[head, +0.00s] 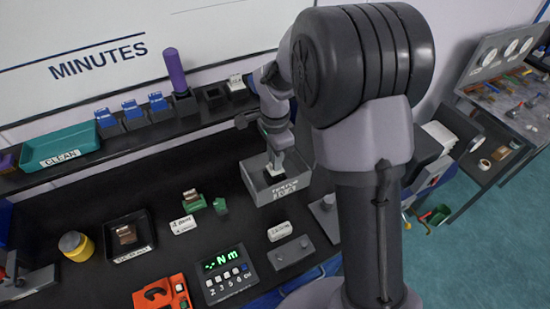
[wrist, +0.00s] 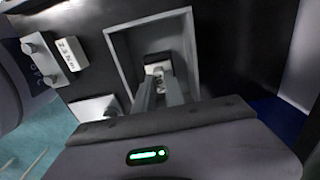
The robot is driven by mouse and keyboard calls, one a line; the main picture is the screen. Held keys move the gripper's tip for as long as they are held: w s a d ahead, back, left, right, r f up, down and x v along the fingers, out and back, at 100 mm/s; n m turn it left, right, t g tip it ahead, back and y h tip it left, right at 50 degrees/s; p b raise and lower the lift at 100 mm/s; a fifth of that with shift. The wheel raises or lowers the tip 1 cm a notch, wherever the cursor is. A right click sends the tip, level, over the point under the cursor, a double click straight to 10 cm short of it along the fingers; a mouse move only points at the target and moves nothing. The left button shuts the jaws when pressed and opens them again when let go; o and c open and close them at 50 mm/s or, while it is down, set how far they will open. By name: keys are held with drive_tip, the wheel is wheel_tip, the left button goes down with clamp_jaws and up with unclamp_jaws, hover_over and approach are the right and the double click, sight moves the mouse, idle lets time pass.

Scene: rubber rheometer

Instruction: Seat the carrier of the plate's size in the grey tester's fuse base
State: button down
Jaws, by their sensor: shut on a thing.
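The grey tester (head: 262,190) is an open-topped grey box on the black bench, with a plate (head: 285,189) on its front whose small print I cannot read surely. My gripper (head: 274,168) reaches down into it from above. In the wrist view, my gripper (wrist: 159,82) is shut on a small pale carrier (wrist: 156,69) inside the box's grey walls (wrist: 120,60). The carrier is at a dark block, the fuse base (wrist: 158,58). The fingers hide part of both, and I cannot tell whether the carrier is fully seated.
Green pieces (head: 193,201) and white labels (head: 183,226) lie left of the tester. A black tray (head: 147,240) holds a brown piece. A torque display (head: 224,272) and red case (head: 162,294) are in front. Blue-topped blocks (head: 132,109) line the back shelf.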

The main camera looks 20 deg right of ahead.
drive_tip(key=shift+f+b, duration=0.85)
drive_tip(key=shift+f, duration=0.25)
drive_tip(key=c, duration=1.3)
unclamp_jaws()
drive_tip(key=shift+c, duration=0.2)
drive_tip(key=shift+r, duration=0.1)
wheel_tip(320, 180, up, 5)
drive_tip(key=p, duration=0.4)
drive_tip(key=shift+b, duration=0.3)
